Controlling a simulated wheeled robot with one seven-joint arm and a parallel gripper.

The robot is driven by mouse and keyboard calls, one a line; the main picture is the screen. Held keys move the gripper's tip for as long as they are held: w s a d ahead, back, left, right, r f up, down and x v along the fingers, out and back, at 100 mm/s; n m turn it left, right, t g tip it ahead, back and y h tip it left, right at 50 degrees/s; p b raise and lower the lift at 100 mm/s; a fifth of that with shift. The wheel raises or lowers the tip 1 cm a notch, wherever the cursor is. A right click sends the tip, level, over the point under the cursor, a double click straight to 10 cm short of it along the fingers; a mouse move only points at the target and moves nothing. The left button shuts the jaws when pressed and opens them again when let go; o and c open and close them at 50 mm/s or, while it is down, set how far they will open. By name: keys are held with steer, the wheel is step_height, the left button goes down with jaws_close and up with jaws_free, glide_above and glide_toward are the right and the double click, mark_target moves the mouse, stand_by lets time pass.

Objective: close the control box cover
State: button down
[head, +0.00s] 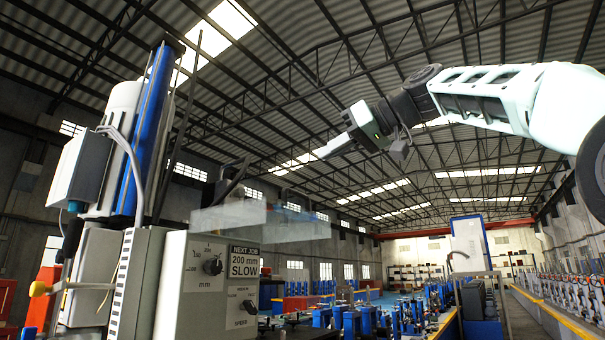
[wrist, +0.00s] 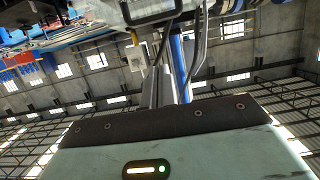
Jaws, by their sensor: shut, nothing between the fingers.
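The grey control box (head: 180,285) stands at the lower left of the head view. Its front face carries two dark knobs and a label reading "NEXT JOB 200 mm SLOW". A clear see-through cover (head: 265,222) sticks out forward from the box's top edge, raised, leaving the front face uncovered. My gripper (head: 322,152) is shut and empty, above and to the right of the cover in the head view, pointing left. It looks apart from the cover, though depth is hard to judge. In the wrist view a dark-framed clear part shows at the top edge; I cannot tell whether it is the cover.
A blue column (head: 150,130) with a grey motor and cables rises behind the box; it also shows in the wrist view (wrist: 186,68). The air right of the cover looks free.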

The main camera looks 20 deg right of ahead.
steer(key=p, duration=0.3)
glide_above(302, 209)
steer(key=w+a, duration=0.1)
steer(key=w, duration=0.2)
steer(key=shift+a+f, duration=0.2)
steer(key=shift+f, duration=0.8)
steer(key=shift+s+d+f+b, duration=0.4)
steer(key=shift+s+d+f, duration=0.2)
steer(key=shift+s+f, duration=0.25)
steer(key=shift+d+f, duration=0.1)
steer(key=shift+f, duration=0.5)
steer(key=shift+s+d+f, duration=0.15)
steer(key=shift+s+f, duration=0.05)
steer(key=shift+f, duration=0.15)
